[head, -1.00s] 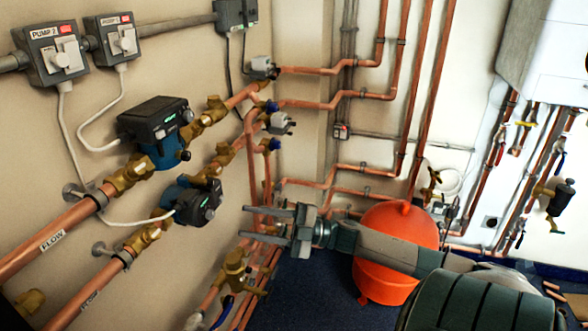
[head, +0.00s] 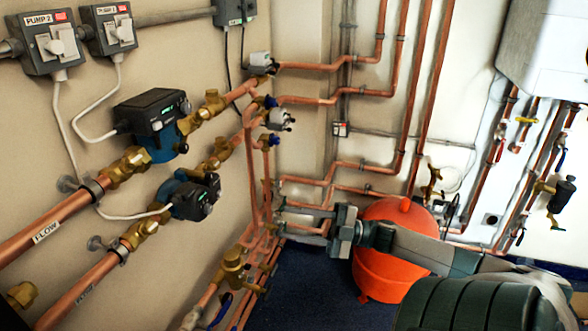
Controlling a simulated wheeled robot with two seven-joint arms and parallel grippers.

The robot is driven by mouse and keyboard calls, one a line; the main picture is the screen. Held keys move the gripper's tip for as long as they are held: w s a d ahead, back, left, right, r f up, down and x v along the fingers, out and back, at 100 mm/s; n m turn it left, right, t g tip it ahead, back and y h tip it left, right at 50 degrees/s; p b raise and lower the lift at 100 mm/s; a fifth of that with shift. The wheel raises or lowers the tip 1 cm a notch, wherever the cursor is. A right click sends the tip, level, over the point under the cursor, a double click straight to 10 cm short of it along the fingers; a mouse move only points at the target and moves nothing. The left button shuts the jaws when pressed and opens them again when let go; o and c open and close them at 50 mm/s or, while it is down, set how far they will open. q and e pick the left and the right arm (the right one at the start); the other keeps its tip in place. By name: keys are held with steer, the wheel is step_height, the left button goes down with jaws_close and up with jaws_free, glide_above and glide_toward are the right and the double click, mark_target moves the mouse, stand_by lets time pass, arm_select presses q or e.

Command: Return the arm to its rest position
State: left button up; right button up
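My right gripper (head: 284,218) reaches in from the lower right, in front of the copper pipes in the corner. Its two fingers point left and are apart, with nothing between them. My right arm (head: 425,247) passes in front of the red expansion vessel (head: 390,280) and hides part of it. My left gripper and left arm are not in view.
Two pumps, an upper one (head: 152,112) and a lower one (head: 195,196), sit on copper pipes along the left wall. A brass valve (head: 232,268) is below and left of my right gripper. A white boiler (head: 540,50) hangs at upper right. Blue floor (head: 308,285) shows below the arm.

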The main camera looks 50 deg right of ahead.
stand_by(0.4)
steer(key=d+f+m+t+h, duration=0.3)
steer(key=f+m+h, duration=0.5)
steer(key=f, duration=0.8)
steer(key=s+a+f+m+g+h, duration=0.2)
steer(key=f+m, duration=0.1)
steer(key=f, duration=0.7)
steer(key=s+a+f+m+g+h, duration=0.1)
steer(key=a+f+m+g+h, duration=0.15)
steer(key=f, duration=0.85)
steer(key=s+a+f+m+g, duration=0.1)
steer(key=s+a+f+g, duration=0.1)
steer(key=s+a+f, duration=0.2)
steer(key=s+a+f+m+g, duration=0.1)
steer(key=s+a+f, duration=0.4)
steer(key=a+f, duration=0.6)
steer(key=s+a+f+m+g, duration=0.2)
steer(key=s+a+f+g, duration=0.2)
steer(key=a+f, duration=0.4)
steer(key=s+a, duration=0.1)
steer(key=a, duration=0.5)
steer(key=shift+s+f, duration=0.15)
steer(key=shift+f, duration=0.05)
steer(key=shift+y, duration=0.25)
